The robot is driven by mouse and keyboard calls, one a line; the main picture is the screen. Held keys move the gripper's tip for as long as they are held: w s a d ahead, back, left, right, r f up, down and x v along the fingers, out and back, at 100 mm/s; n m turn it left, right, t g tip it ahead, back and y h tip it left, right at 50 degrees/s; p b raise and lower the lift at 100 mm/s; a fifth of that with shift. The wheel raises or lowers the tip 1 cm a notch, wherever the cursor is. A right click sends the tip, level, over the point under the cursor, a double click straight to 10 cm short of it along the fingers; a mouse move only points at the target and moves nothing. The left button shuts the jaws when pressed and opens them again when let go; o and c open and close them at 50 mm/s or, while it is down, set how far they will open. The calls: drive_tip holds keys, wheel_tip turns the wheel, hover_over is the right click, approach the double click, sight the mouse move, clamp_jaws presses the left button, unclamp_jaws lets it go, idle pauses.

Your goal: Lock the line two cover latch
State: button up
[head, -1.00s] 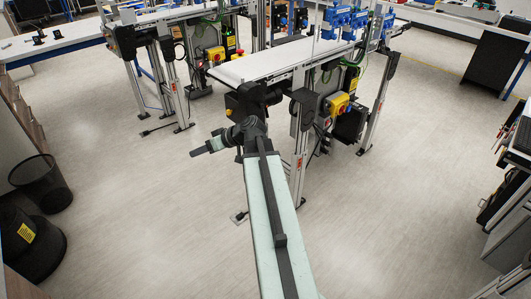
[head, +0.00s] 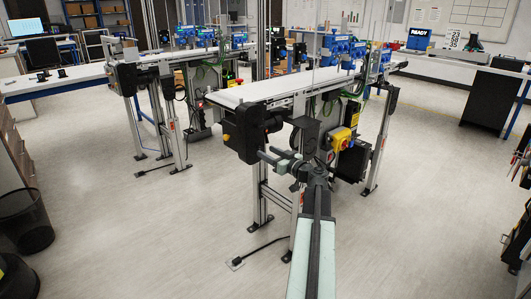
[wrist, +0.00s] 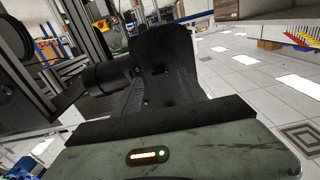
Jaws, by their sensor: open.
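Two belt conveyors stand ahead in the head view, a nearer one (head: 262,91) at the centre and a farther one (head: 190,54) to the left. I cannot tell which is line two, and no cover latch can be made out. My gripper (head: 263,155) is open and points left, in front of the dark drive unit (head: 245,133) at the near conveyor's end. No held thing shows.
A yellow switch box (head: 341,138) with a red button hangs under the near conveyor. Metal legs and a floor cable stand close to my arm. A black bin (head: 25,220) is at the left. Open floor lies between the conveyors and at the right.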

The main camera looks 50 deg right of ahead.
sight(260, 148)
drive_tip(key=shift+w, duration=1.05)
